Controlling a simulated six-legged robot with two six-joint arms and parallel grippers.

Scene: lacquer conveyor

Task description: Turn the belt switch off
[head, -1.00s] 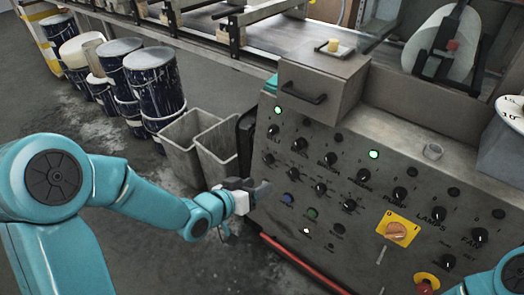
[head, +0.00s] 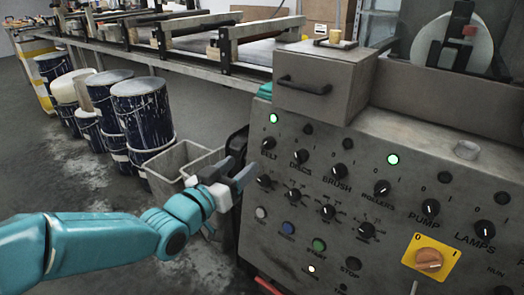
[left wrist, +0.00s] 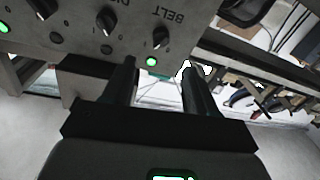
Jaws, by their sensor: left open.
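The belt switch (head: 268,143) is a small black rotary knob at the upper left of the grey control panel (head: 262,222). The lamp (head: 273,118) above it is lit green. In the left wrist view the panel looks upside down. There the belt switch (left wrist: 160,37) shows under its BELT label, with the lit lamp beyond it. The exact setting of the knob is hard to read. My left gripper (head: 238,172) is open and empty, left of the panel and a little below the switch, apart from it. Its two dark fingers (left wrist: 158,85) flank the line to the lamp. My right gripper is out of view.
Similar knobs stand close by, including the discs switch (head: 301,157). A drawer box with a handle (head: 303,86) juts out above the belt switch. Grey bins (head: 175,165) and dark blue drums (head: 142,112) stand left of the panel. A yellow main switch (head: 430,260) is lower right.

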